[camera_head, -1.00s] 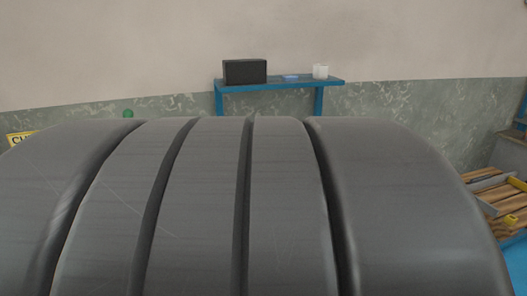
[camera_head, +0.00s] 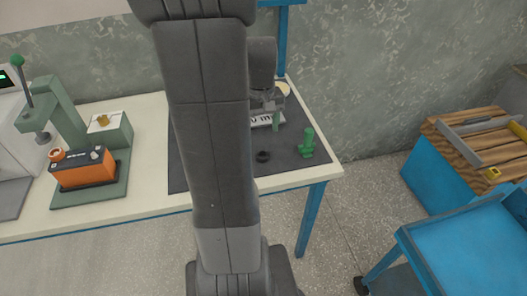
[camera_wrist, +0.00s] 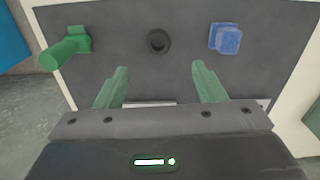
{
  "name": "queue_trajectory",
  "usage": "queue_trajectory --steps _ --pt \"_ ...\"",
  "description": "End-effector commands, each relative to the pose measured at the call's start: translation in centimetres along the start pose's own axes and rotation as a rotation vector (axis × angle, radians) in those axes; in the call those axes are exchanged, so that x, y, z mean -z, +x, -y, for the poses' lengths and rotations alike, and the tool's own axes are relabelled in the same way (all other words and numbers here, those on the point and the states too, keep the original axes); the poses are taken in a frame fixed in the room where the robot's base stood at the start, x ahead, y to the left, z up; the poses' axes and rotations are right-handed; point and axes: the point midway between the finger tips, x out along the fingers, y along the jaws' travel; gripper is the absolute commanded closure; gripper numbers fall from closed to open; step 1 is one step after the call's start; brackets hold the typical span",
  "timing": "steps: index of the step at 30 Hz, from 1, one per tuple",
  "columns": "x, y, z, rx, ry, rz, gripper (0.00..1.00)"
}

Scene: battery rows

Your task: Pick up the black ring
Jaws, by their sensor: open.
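The black ring (camera_head: 263,156) lies on the dark mat (camera_head: 292,172) on the workbench, left of a green fitting. In the wrist view the black ring (camera_wrist: 158,41) is near the top middle, between the green fitting and a blue block. My gripper (camera_wrist: 160,80) has green fingers spread apart with nothing between them. The ring is beyond the fingertips, roughly in line with the gap and not touched. In the head view my gripper (camera_head: 275,122) is over the mat beyond the ring, partly hidden by my arm.
The green fitting (camera_head: 307,143) stands right of the ring. The blue block (camera_wrist: 225,38) is on its other side. A green press (camera_head: 62,115) with an orange box (camera_head: 84,168) stands at the bench's left. A blue cart (camera_head: 475,245) and wooden slats (camera_head: 472,140) are at right.

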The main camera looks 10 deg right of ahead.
Motion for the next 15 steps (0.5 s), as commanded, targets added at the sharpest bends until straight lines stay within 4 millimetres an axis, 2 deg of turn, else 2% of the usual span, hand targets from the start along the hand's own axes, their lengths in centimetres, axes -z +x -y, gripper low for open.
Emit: queue_trajectory --steps 1,6,15 --pt "-0.1 1.3 0.0 0.001 0.000 0.006 0.36" --pt "0.0 4.2 0.0 0.001 0.000 0.003 0.36" --pt "0.0 6.5 -0.1 0.001 0.001 0.002 0.36"
